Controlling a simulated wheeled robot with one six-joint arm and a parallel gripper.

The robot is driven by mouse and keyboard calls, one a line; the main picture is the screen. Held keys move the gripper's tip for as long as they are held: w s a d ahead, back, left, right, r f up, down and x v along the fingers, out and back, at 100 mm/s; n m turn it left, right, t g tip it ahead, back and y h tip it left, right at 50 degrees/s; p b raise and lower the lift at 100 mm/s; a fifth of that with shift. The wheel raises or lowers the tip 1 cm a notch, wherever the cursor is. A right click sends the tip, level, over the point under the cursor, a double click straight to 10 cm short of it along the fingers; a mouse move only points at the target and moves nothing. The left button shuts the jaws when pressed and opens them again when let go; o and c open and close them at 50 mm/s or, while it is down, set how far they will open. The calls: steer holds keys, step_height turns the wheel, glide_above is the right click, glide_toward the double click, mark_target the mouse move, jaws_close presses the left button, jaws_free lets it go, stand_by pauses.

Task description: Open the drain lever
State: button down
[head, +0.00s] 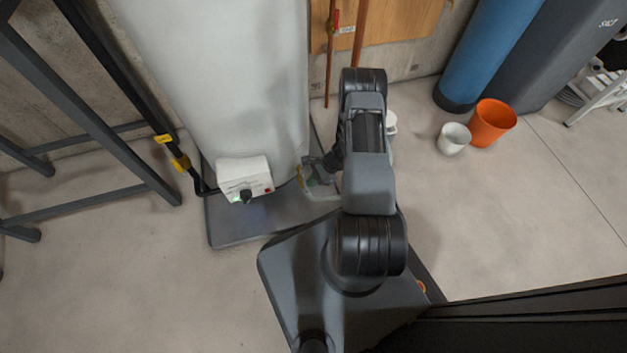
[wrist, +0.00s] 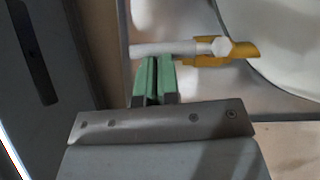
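The drain valve shows at the top of the wrist view, with a brass body (wrist: 240,52) by the white tank and a pale lever (wrist: 160,48) reaching left from it. In the head view my arm hides part of my gripper (head: 322,174).
The white tank (head: 225,80) stands on a grey base plate (head: 228,225), with a control box (head: 244,176) on its front. A dark metal frame (head: 90,125) is at left. A white bucket (head: 453,139) and an orange bucket (head: 492,123) stand at right.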

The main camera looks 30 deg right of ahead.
steer(key=s+d+f+p+v, duration=0.1)
steer(key=p+v, duration=0.3)
steer(key=v, duration=0.9)
steer(key=shift+d+f, duration=0.2)
steer(key=shift+d, duration=0.2)
steer(key=shift+s, duration=0.15)
